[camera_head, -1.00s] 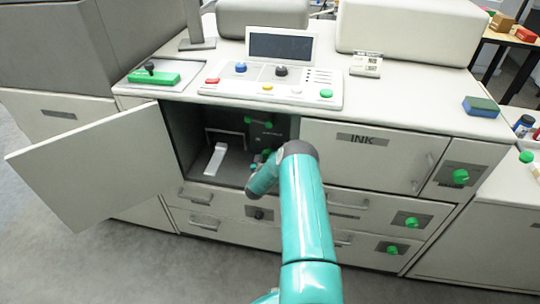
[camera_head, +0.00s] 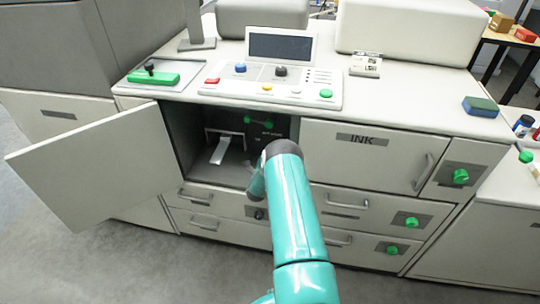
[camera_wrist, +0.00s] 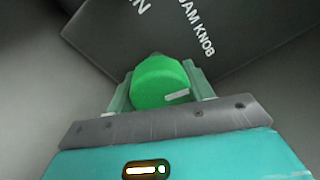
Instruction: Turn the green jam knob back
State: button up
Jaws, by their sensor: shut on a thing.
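The green jam knob (camera_wrist: 162,84) fills the middle of the wrist view, with a small pale mark on its face. It sits on a dark panel (camera_wrist: 215,45) lettered "JAM KNOB". My gripper (camera_wrist: 158,72) is shut on the knob, one pale green finger on each side. In the head view my teal arm reaches into the open compartment (camera_head: 190,140) of the machine. There the arm hides the knob and my gripper.
The compartment door (camera_head: 95,165) stands wide open to the left. Inside are a white strip (camera_head: 221,150) and a green handle (camera_head: 262,121). Closed drawers lie below, and other green knobs (camera_head: 460,176) are on the right. Grey floor (camera_head: 120,265) is clear in front.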

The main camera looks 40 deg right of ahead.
jog(key=n, duration=0.7)
jog(key=shift+r+n+t, duration=0.1)
jog(key=shift+n+t, duration=0.3)
jog(key=n, duration=0.4)
jog(key=shift+r, duration=0.1)
jog(key=shift+n+t+y, duration=0.3)
jog(key=shift+n+y, duration=0.1)
jog(key=shift+n, duration=1.6)
jog(key=o, duration=1)
jog(key=shift+c, duration=0.2)
jog(key=shift+a, duration=0.1)
jog(key=v, duration=1.3)
jog(key=shift+s+a, duration=0.25)
